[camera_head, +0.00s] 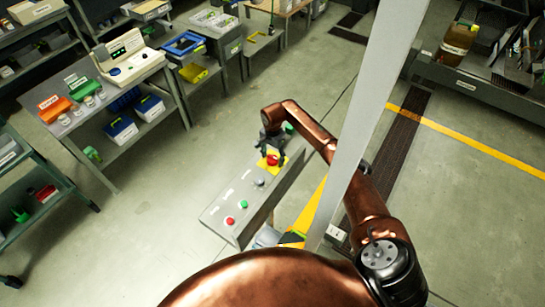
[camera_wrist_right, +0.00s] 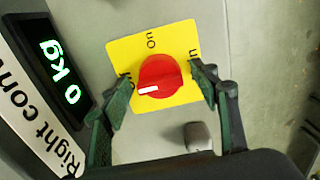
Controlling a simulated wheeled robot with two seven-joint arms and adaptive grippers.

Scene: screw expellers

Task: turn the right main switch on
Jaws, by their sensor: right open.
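In the head view the red knob (camera_head: 272,160) sits near the far end of a grey control panel (camera_head: 222,206). My right gripper (camera_wrist_right: 165,82) is open, with its green-padded fingers on either side of the knob. It also shows over the knob in the head view (camera_head: 271,146). I cannot tell whether the fingers touch it.
A grey knob (camera_wrist_right: 197,136) stands close beside the yellow plate. A "0 kg" display (camera_wrist_right: 58,72) and a "Right con..." label (camera_wrist_right: 30,105) lie left of it. Red (camera_head: 230,221) and green (camera_head: 244,204) buttons sit at the panel's near end. A pale post (camera_head: 365,110) crosses before my right arm.

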